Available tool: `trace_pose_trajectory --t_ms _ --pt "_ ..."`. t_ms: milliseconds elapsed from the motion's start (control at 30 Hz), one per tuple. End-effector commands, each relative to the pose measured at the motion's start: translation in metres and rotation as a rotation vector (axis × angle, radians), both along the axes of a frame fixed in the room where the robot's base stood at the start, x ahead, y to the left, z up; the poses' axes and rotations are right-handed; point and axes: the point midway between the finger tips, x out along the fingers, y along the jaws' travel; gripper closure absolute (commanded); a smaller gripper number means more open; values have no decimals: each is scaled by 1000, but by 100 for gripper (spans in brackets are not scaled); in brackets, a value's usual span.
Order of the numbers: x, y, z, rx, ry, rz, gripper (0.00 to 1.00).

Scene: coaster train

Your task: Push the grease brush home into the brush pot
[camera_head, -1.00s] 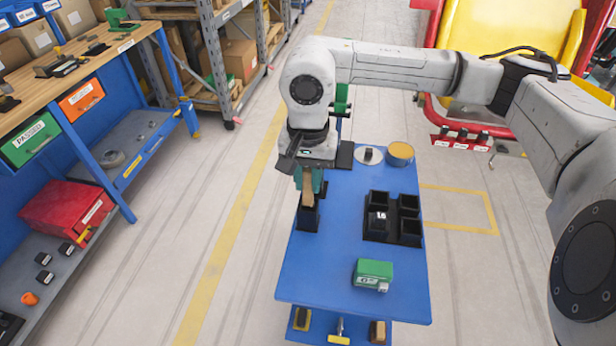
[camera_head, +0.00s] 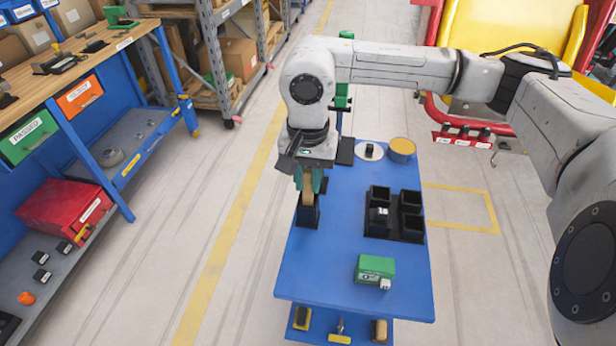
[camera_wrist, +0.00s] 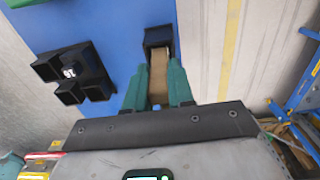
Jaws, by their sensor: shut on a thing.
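The grease brush (camera_head: 307,200) shows as a tan wooden piece held upright between the green fingers of my gripper (camera_head: 310,180). My gripper is shut on it. In the wrist view the tan brush (camera_wrist: 159,75) runs from between the green fingers (camera_wrist: 158,98) to the dark brush pot (camera_wrist: 158,36). The brush's far end is at the mouth of the pot and appears to be inside it. How deep it sits is hidden. The brush pot (camera_head: 308,218) is a dark, square holder standing near the left edge of the blue cart top (camera_head: 325,265).
A black rack with several square cups (camera_head: 407,235) stands right of the pot. A green box (camera_head: 374,270) lies near the front. A yellow-topped tin (camera_head: 402,149) and a pale round dish (camera_head: 368,151) are at the back.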

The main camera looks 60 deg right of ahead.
Motion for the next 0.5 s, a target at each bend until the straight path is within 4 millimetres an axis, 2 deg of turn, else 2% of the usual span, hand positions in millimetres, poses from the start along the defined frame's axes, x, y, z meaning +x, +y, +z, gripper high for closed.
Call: trace_pose_trajectory --t_ms 67,100,367,500 --pt "0 0 -2 0 0 0 100" --pt "0 0 -1 0 0 0 73" --pt "0 0 -1 0 0 0 48" --pt "0 0 -1 0 0 0 47"
